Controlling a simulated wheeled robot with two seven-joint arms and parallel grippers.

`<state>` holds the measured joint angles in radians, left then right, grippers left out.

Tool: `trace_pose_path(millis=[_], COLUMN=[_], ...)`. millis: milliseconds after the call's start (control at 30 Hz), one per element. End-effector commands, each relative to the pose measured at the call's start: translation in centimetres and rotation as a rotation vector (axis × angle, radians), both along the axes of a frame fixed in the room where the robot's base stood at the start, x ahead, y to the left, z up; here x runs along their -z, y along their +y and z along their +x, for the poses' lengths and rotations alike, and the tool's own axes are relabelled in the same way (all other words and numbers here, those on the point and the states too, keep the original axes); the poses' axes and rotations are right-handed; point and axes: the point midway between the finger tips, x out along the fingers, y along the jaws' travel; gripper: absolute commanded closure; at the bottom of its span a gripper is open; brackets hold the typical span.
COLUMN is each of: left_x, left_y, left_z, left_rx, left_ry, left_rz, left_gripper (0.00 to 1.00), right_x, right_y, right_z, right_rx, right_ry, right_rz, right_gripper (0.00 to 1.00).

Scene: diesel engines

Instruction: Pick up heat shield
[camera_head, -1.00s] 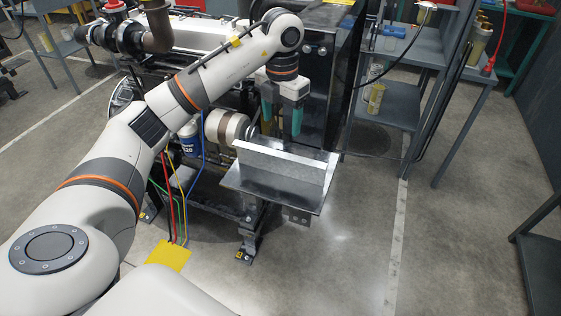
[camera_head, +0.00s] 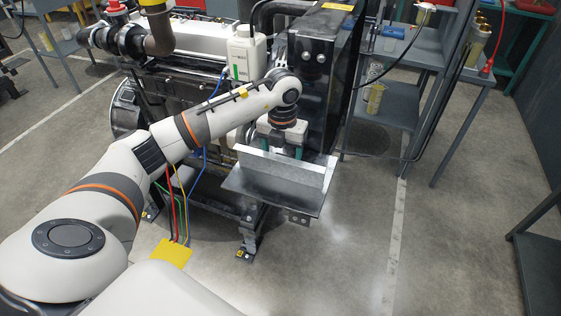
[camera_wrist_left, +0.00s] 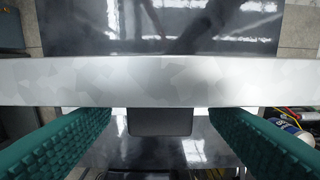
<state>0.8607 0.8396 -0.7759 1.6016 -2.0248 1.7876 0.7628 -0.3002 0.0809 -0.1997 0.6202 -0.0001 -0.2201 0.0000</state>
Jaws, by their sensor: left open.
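The heat shield appears to be the grey, mottled metal plate (camera_head: 283,174) standing on edge on a dark shiny shelf (camera_head: 262,199) at the front of the engine. In the left wrist view the plate (camera_wrist_left: 160,80) crosses the picture as a wide pale band. A dark grey block (camera_wrist_left: 160,122) shows just below it, between my fingers. My left gripper (camera_head: 284,153) points down just behind the plate, its green fingers partly hidden by it. The fingers (camera_wrist_left: 160,135) are wide apart and close on nothing. My right gripper is not in view.
The diesel engine (camera_head: 190,75) stands behind and left of the shelf. A tall black housing (camera_head: 320,85) is close behind my left gripper. A grey workbench (camera_head: 390,100) stands to the right. The floor in front and right of the shelf is clear.

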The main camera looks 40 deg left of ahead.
Motion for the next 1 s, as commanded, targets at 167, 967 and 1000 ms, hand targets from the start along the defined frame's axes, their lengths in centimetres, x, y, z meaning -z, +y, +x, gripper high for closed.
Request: trace_pose_path(millis=[167, 967, 1000], left_x=[2.1, 2.4, 2.4], left_y=[0.0, 0.0, 0.0], left_z=[-0.1, 0.0, 0.0], left_rx=[0.000, 0.001, 0.001], left_ry=[0.002, -0.002, -0.002], left_rz=[0.000, 0.000, 0.000], left_gripper=[0.30, 1.00, 1.00], right_x=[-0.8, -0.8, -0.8], right_y=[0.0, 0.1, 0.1], right_z=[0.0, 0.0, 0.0], right_rx=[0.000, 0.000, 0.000], right_ry=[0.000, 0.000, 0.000], right_rz=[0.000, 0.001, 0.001], right_gripper=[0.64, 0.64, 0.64])
